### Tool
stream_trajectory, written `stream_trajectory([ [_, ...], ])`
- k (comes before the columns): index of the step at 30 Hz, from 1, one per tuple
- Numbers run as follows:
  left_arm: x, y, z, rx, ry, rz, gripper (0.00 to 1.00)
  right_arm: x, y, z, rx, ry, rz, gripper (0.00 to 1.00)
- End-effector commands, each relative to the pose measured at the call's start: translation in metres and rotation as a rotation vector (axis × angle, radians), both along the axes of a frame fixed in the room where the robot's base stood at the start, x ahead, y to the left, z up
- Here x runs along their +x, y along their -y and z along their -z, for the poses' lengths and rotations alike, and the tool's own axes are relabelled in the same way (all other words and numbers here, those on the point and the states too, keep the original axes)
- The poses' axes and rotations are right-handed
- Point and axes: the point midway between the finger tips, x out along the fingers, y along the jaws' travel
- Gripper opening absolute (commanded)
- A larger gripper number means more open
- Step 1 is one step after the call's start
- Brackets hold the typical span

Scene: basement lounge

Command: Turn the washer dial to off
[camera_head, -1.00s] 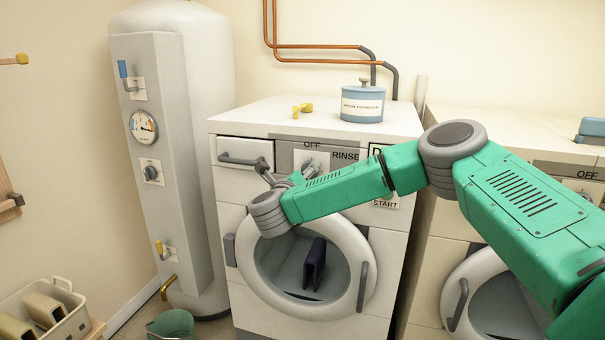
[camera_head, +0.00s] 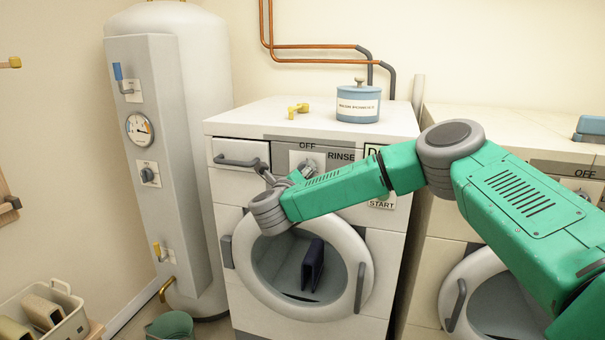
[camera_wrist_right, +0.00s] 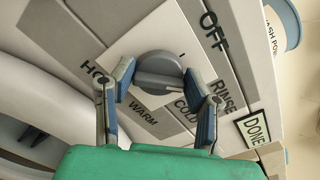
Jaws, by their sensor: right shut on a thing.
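The washer (camera_head: 222,190) is the white front-loading machine in the middle of the head view. Its grey round dial (camera_wrist_right: 158,68) sits on a light plate, with OFF, RINSE, COLD, WARM and HOT printed around it. My right gripper (camera_wrist_right: 158,84) is shut on the dial, one finger at each side of its grip bar. In the head view the right gripper (camera_head: 294,173) reaches the washer's panel below the OFF label, and my wrist partly hides the dial. My left gripper is not in view.
A blue canister (camera_head: 358,104) and a small yellow-handled piece (camera_head: 298,110) stand on the washer. The washer's door (camera_head: 351,292) is below my forearm, with a dark item (camera_head: 313,265) there. A second machine (camera_head: 425,270) stands at right, a water heater (camera_head: 205,90) at left.

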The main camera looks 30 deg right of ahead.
Motion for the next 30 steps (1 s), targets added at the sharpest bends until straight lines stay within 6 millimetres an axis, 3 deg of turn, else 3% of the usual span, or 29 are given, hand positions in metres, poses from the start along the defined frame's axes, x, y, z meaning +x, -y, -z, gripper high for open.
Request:
stream_trajectory([
  [30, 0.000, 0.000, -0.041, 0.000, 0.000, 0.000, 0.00, 0.000, 0.002, 0.006, -0.491, -0.580, 0.006, 0.14],
])
